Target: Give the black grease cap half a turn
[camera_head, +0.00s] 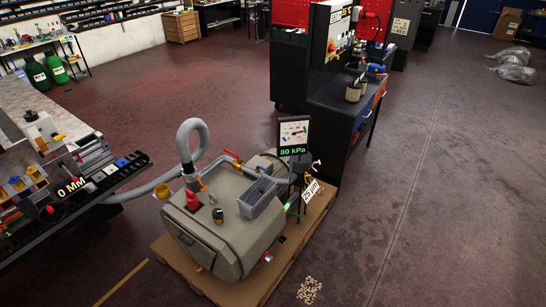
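A small black cap (218,214) with a brass-coloured lower part stands on top of the grey-beige machine housing (232,240). It looks like the black grease cap, though it is small in the head view and any marking on it cannot be read. A red fitting (192,200) stands to its left, and a yellow cup (162,191) sits further left at the housing's edge. Neither of my grippers shows in the head view, and nothing is touching the cap.
The machine stands on a wooden pallet (262,288). A thick grey hose (186,136) arches behind the cap. A grey box (262,197) and a gauge reading 80 kPa (294,134) are to the right. A grid table (105,183) stands at left.

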